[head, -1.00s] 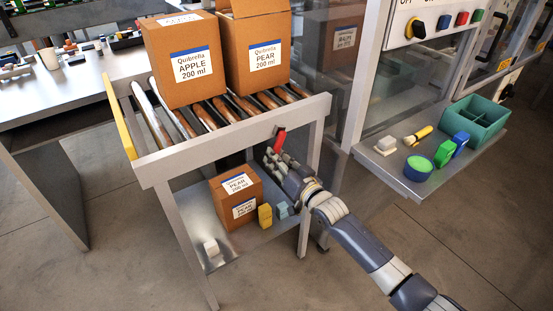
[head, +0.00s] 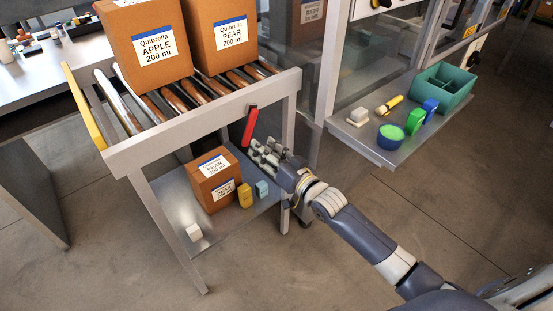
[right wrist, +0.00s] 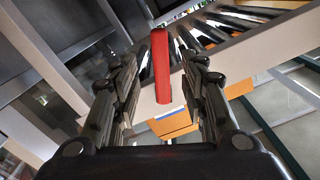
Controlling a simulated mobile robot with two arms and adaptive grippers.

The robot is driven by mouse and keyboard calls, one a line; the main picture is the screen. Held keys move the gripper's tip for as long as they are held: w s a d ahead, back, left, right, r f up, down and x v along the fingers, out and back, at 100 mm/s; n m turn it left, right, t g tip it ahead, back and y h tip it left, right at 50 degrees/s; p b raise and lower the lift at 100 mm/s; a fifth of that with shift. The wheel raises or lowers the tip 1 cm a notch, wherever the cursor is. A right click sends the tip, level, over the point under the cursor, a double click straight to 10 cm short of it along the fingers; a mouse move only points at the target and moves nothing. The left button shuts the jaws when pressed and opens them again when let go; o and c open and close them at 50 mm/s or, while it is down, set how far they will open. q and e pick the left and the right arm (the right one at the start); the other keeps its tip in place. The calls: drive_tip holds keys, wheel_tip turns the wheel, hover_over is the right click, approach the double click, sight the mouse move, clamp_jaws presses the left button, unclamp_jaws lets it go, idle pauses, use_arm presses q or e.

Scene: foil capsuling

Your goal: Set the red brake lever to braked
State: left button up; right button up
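The red brake lever (head: 250,124) is on the front beam of the roller stand (head: 200,127), near its right leg. In the head view it hangs down, tilted slightly, its lower end toward the left. My right gripper (head: 257,150) is just below and beside the lever. In the right wrist view the lever (right wrist: 161,68) stands between the two open fingers (right wrist: 160,88), with gaps on both sides, and I see no contact. My left gripper is not in view.
An APPLE box (head: 150,48) and a PEAR box (head: 222,36) stand on the rollers. A smaller PEAR box (head: 213,180) and small blocks sit on the lower shelf. A side shelf (head: 373,150) at the right holds a green tray (head: 443,86) and several small items.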

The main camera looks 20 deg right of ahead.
drive_tip(key=shift+v, duration=2.65)
drive_tip(key=s+d+f+g+h+p, duration=0.15)
drive_tip(key=s+f, duration=0.35)
drive_tip(key=f, duration=0.6)
drive_tip(key=s+d+f+g+h, duration=0.2)
drive_tip(key=s+d+f+g, duration=0.15)
drive_tip(key=f, duration=0.85)
drive_tip(key=s+d+f+g+h, duration=0.15)
drive_tip(key=s+f, duration=0.35)
drive_tip(key=f, duration=0.6)
drive_tip(key=s+a+f+n+g, duration=0.1)
drive_tip(key=s+f+g, duration=0.2)
drive_tip(key=s, duration=0.9)
drive_tip(key=s+a+f+n+g+p, duration=0.1)
drive_tip(key=s+f+g, duration=0.2)
drive_tip(key=s+f, duration=0.6)
drive_tip(key=s+a+f+n+g+h, duration=0.1)
drive_tip(key=s+f+g, duration=0.2)
drive_tip(key=s, duration=1.2)
wheel_tip(320, 180, down, 3)
drive_tip(key=shift+r, duration=0.1)
drive_tip(key=shift+g+p, duration=0.25)
drive_tip(key=shift+p, duration=0.05)
